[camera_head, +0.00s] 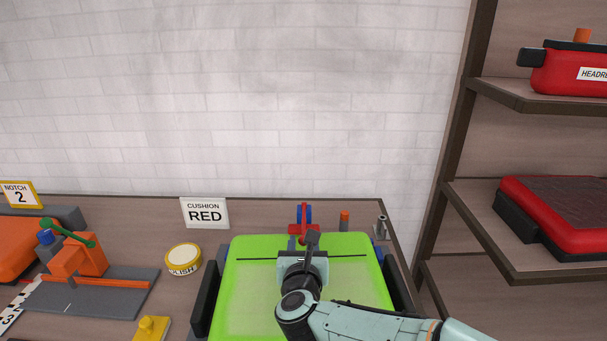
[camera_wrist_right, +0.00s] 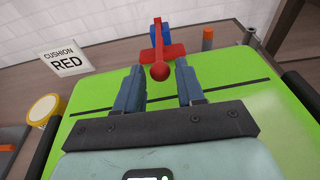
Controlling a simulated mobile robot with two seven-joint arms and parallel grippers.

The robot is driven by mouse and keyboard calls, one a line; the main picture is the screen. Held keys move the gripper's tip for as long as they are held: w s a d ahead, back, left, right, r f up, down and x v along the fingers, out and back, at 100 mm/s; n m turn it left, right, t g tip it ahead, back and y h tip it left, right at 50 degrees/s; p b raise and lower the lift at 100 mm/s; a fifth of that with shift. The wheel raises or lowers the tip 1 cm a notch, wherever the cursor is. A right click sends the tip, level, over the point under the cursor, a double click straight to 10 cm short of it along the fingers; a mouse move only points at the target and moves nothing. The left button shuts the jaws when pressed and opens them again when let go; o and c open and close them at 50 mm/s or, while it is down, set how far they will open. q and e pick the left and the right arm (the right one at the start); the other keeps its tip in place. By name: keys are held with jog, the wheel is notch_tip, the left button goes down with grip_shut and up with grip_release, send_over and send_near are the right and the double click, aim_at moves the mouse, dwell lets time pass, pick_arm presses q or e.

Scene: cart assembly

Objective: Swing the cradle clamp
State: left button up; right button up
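The cradle clamp, a red lever with a blue part (camera_head: 304,214), stands at the back edge of the green panel (camera_head: 253,270). In the right wrist view its red ball knob (camera_wrist_right: 160,72) faces me, with the red bar and blue part behind it. My right gripper (camera_head: 308,240) is above the back part of the green panel. In the right wrist view its two fingers (camera_wrist_right: 160,90) are apart and empty, with the knob just beyond and between the tips. Contact with the knob does not show. My left gripper is in neither view.
Black side rails (camera_head: 207,298) flank the green panel. An orange peg (camera_head: 344,220) and a grey post (camera_head: 381,226) stand right of the clamp. A "CUSHION RED" sign (camera_head: 204,213) and yellow-rimmed disc (camera_head: 183,259) are left. A shelf (camera_head: 515,264) holds red cushions.

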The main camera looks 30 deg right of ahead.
aim_at(304, 235)
jog(key=shift+w+d, duration=0.1)
jog(key=shift+w, duration=0.1)
jog(key=c, duration=0.6)
jog(key=shift+w+d+r+p, duration=0.2)
jog(key=shift+r+p, duration=0.45)
jog(key=shift+r, duration=0.45)
jog(key=shift+w+d+r+p, duration=0.15)
jog(key=shift+r+p, duration=0.45)
jog(key=shift+r, duration=0.45)
jog(key=shift+a, duration=0.1)
jog(key=shift+r, duration=0.1)
jog(key=shift+w+d+r+p, duration=0.15)
jog(key=shift+w+r+p, duration=0.15)
jog(key=shift+r, duration=0.25)
jog(key=shift+w+d+r+p, duration=0.15)
jog(key=shift+w+r+p, duration=0.05)
jog(key=shift+r+p, duration=0.25)
jog(key=shift+w+d+r+p, duration=0.15)
jog(key=shift+w+r+p, duration=0.15)
jog(key=shift+r, duration=0.3)
jog(key=shift+w+d+r, duration=0.15)
jog(key=shift+r, duration=0.15)
jog(key=shift+r+p, duration=0.1)
jog(key=shift+p, duration=0.2)
